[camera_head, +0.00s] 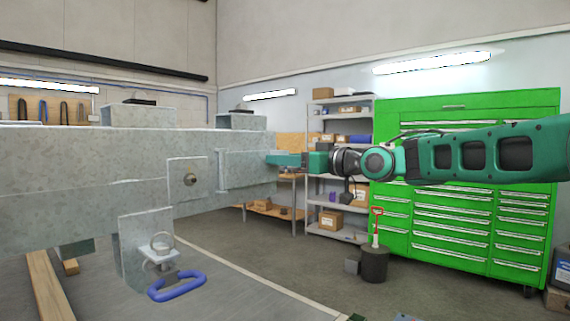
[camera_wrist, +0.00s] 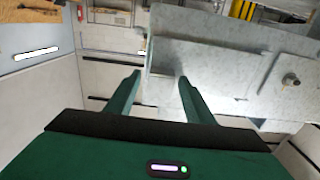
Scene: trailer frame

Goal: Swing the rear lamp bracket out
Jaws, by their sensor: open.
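The long grey galvanised trailer frame (camera_head: 90,155) fills the left of the head view. At its right end is a flat grey plate, which looks like the rear lamp bracket (camera_head: 248,170), with a narrow upright strip at its left edge. It looks folded in line with the frame. My gripper (camera_head: 272,160) is at the plate's free right end, its fingers pointing left. In the wrist view my gripper (camera_wrist: 160,78) is open and empty, and the grey plate (camera_wrist: 195,75) has its edge between the fingertips. I cannot tell whether they touch it.
A square plate with a bolt (camera_head: 190,180) is left of the bracket. A green tool cabinet (camera_head: 450,220) and grey shelves (camera_head: 335,235) stand behind my arm. Floor between frame and cabinet looks mostly free.

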